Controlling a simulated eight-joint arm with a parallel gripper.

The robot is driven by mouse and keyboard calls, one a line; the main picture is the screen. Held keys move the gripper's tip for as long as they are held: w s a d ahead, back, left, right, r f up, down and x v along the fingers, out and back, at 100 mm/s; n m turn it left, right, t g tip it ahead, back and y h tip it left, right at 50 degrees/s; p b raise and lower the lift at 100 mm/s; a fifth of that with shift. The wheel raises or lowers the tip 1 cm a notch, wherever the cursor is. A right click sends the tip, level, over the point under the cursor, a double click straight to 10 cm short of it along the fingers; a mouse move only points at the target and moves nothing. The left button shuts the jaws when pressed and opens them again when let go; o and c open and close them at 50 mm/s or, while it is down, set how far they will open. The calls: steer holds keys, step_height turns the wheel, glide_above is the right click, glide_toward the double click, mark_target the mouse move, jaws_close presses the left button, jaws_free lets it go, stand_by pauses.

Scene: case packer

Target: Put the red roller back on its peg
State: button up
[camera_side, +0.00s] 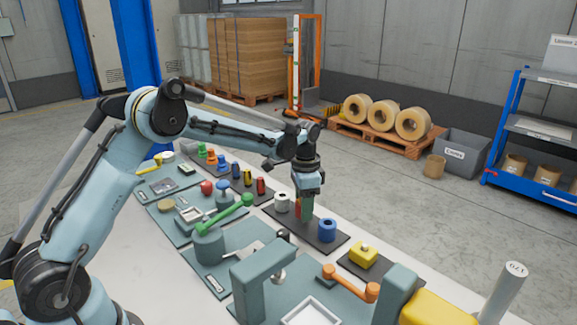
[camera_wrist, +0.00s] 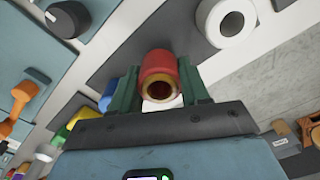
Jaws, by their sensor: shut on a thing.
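The red roller (camera_wrist: 158,68) is between the two green fingers of my gripper in the wrist view, with its hollow end facing the camera. In the side view only a sliver of the red roller (camera_side: 298,208) shows beside the fingers. My gripper (camera_side: 305,212) is shut on it, pointing down over the dark mat (camera_side: 330,247) between a white roller (camera_side: 281,202) and a blue roller (camera_side: 327,230). The white roller (camera_wrist: 226,20) also shows at the upper right in the wrist view. The red roller's peg is hidden or cannot be made out; I cannot tell the roller's height above the mat.
A yellow block (camera_side: 363,254) sits on a dark plate to the right. A green lever (camera_side: 232,213) and an orange handle (camera_side: 350,284) rise from the panels nearer the camera. Small coloured parts line the far left of the bench. Bare white bench borders the mats.

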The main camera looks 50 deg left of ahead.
steer(key=shift+f, duration=0.6)
steer(key=o, duration=1.2)
steer(key=shift+c, duration=0.2)
step_height(320, 180, up, 13)
steer(key=s+d+r+n+t, duration=0.3)
steer(key=s+r, duration=0.2)
steer(key=s, duration=0.5)
steer(key=s+d+f+n+t, duration=0.1)
steer(key=s+f+n+t, duration=0.2)
steer(key=s+f, duration=0.3)
steer(key=s+t, duration=0.1)
steer(key=s, duration=0.4)
steer(key=shift+s+d, duration=0.25)
steer(key=shift+s, duration=0.1)
